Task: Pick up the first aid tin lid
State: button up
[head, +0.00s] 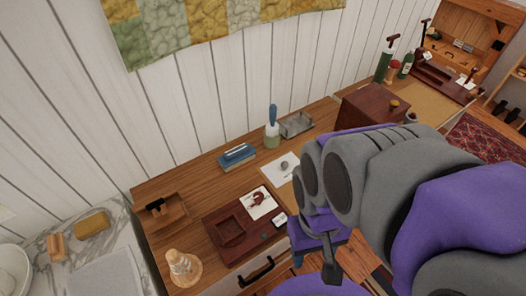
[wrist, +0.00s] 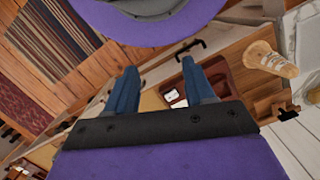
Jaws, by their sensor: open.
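No object is clearly marked as the first aid tin lid. A blue, flat box-like piece with a pale top (head: 237,155) lies on the wooden desk (head: 190,195) near the wall. A shallow grey metal tray (head: 297,124) lies to its right; I cannot tell whether either is the lid. My gripper (wrist: 160,82) is open, with its two blue fingers apart and nothing seen between them. In the head view my arm reaches in from the right, and its end is near the desk's front edge, apart from both pieces. The arm hides part of the desk.
A dark wooden box (head: 368,108) is further right. A black drawer handle (head: 257,270) juts from the front.

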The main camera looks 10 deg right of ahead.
aim_at(278, 172)
jog(key=z, duration=0.25)
jog(key=u, duration=3.35)
jog(key=k+l+z, duration=0.15)
jog(key=k, duration=0.3)
jog(key=k+l+z, duration=0.1)
jog(key=k+l, duration=0.3)
jog(key=z, duration=2.15)
